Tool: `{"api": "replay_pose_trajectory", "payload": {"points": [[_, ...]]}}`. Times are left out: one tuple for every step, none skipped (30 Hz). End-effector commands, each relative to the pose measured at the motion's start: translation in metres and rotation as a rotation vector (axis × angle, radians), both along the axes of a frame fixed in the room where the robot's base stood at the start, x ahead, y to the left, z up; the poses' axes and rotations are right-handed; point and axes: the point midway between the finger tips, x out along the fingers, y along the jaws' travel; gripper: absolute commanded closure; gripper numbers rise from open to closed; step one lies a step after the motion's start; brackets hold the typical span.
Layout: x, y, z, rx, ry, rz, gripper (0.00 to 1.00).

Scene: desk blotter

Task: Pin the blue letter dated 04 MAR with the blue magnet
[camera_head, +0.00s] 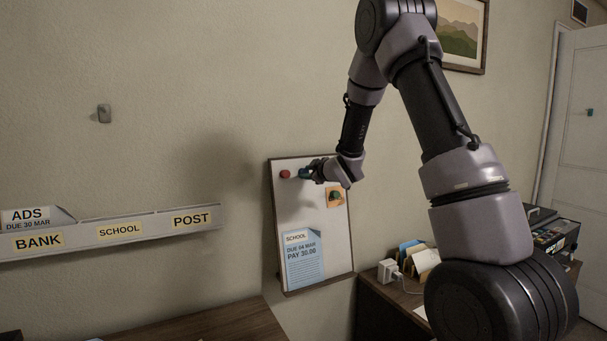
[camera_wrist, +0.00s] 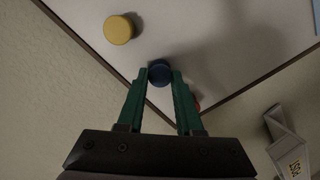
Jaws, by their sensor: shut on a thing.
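The blue letter (camera_head: 304,262), reading SCHOOL, DUE 04 MAR, PAY 30.00, stands at the bottom left of the whiteboard (camera_head: 312,222) in the head view. No magnet shows on it. The blue magnet (camera_head: 303,174) is near the board's top, right of the red magnet (camera_head: 285,174). My gripper (camera_wrist: 160,76) is shut on the blue magnet (camera_wrist: 159,72), with a green finger on each side. Whether the magnet still touches the board I cannot tell. A pale blue edge (camera_wrist: 317,17), likely the letter, shows at the wrist view's upper right corner.
A yellow magnet (camera_wrist: 119,29) is beside my gripper in the wrist view. An orange note (camera_head: 334,201) with a green magnet is at the board's right. A wall rack (camera_head: 120,231) labelled BANK, SCHOOL, POST is at left. The board between the magnets and the letter is bare.

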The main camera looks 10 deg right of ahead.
Motion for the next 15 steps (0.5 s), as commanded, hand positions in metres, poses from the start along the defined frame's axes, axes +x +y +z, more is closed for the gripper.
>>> {"api": "replay_pose_trajectory", "payload": {"points": [[-0.002, -0.001, 0.001, 0.0, 0.0, 0.0, 1.0], [-0.003, -0.001, 0.001, 0.0, 0.0, 0.0, 1.0], [-0.005, -0.002, 0.001, 0.0, 0.0, 0.0, 1.0], [-0.006, -0.002, 0.002, 0.0, 0.0, 0.0, 1.0], [-0.007, -0.003, 0.002, 0.0, -0.001, -0.001, 1.0], [-0.008, -0.003, 0.003, 0.0, -0.001, -0.001, 1.0], [-0.009, -0.003, 0.003, 0.0, -0.001, -0.001, 1.0], [-0.011, -0.004, 0.003, 0.0, -0.001, -0.001, 1.0], [-0.012, -0.004, 0.003, 0.0, -0.001, -0.001, 1.0], [-0.013, -0.005, 0.003, 0.001, 0.001, -0.001, 1.0], [-0.014, -0.005, 0.004, 0.001, 0.001, -0.001, 1.0], [-0.016, -0.006, 0.004, 0.001, 0.001, -0.001, 1.0], [-0.017, -0.006, 0.004, 0.001, 0.001, -0.001, 1.0], [-0.018, -0.006, 0.005, 0.0, 0.0, -0.001, 1.0], [-0.019, -0.007, 0.005, 0.0, 0.0, -0.001, 1.0]]}}
